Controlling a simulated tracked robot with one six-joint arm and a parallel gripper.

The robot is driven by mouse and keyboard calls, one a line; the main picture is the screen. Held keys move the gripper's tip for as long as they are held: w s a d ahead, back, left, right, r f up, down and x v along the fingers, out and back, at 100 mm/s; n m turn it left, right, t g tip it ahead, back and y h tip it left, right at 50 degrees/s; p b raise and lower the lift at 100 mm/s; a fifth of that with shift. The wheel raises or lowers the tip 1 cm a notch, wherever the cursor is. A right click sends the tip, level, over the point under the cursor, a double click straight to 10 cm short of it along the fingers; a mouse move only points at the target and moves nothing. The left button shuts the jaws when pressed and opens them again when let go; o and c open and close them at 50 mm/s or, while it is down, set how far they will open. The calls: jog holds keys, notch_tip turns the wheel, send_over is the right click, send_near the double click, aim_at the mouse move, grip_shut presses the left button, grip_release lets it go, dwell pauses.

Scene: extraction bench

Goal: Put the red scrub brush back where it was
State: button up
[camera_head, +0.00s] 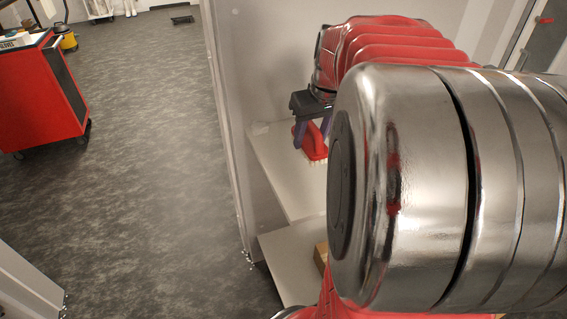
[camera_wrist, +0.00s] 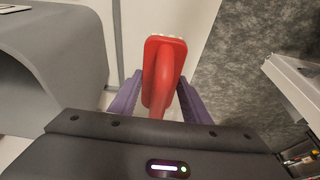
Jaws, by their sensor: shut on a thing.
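The red scrub brush (camera_head: 315,143) is in my gripper (camera_head: 312,133), above a pale shelf in the head view. Its pale bristles face down. In the wrist view the brush (camera_wrist: 165,62) sits between the two purple fingers of my gripper (camera_wrist: 158,92), which are shut on its handle. The shiny metal part of my arm hides the right side of the shelf in the head view. I cannot tell whether the bristles touch the shelf.
A pale upper shelf (camera_head: 275,160) and a lower shelf (camera_head: 285,255) stand beside a grey wall panel (camera_head: 228,110). A brown box (camera_head: 321,256) sits on the lower shelf. A red cart (camera_head: 40,95) stands far left. The dark floor (camera_head: 150,130) between is clear.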

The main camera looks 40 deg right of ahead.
aim_at(320, 134)
jog(key=shift+f, duration=3.1)
jog(key=shift+f, duration=1.9)
jog(key=shift+f, duration=0.1)
jog(key=o, duration=1.3)
jog(key=v, duration=1.2)
